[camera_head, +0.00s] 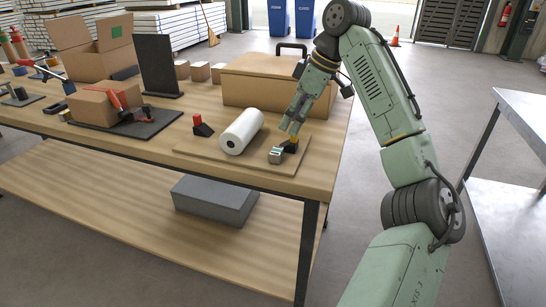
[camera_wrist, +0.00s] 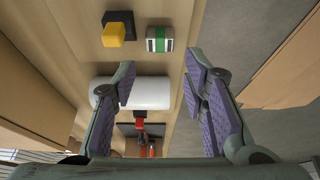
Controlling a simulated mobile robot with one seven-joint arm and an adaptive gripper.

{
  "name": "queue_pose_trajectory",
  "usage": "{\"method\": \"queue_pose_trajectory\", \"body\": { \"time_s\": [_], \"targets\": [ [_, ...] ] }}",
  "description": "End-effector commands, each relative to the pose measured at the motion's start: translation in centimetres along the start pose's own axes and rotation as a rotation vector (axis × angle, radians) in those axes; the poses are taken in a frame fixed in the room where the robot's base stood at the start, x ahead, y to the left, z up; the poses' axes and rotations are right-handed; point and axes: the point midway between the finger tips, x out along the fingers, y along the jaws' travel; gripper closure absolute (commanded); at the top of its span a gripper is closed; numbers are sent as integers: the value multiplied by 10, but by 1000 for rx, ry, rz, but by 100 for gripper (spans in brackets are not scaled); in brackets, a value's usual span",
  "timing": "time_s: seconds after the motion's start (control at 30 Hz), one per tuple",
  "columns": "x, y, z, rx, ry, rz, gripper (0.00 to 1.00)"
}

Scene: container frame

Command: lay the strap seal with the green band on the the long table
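The strap seal with the green band (camera_head: 276,155) is a small grey-white block with a green stripe. It rests near the front right part of a thin wooden board (camera_head: 215,160) on the long wooden table (camera_head: 255,181). It also shows in the wrist view (camera_wrist: 152,39), ahead of the gap between my fingertips. My gripper (camera_head: 290,129) is over the board, just above and behind the seal in the head view. In the wrist view its two fingers (camera_wrist: 160,68) are spread wide with nothing between the tips.
A yellow and black piece (camera_head: 291,145) stands close beside the seal. A white roll (camera_head: 241,131) lies on the board, with a red and black piece (camera_head: 202,127) to its left. A large cardboard box (camera_head: 262,82) stands behind. A bare metal table (camera_head: 520,130) is at right.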

Motion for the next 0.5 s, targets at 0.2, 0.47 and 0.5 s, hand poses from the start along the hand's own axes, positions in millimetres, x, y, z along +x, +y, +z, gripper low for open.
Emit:
{"method": "queue_pose_trajectory", "body": {
  "time_s": [0.2, 0.47, 0.5],
  "targets": [
    [35, 0, -1, -2, 0, -1, 60],
    [56, 0, -1, 0, 0, 0, 60],
    [62, 0, -1, 0, 0, 0, 60]
  ]
}}
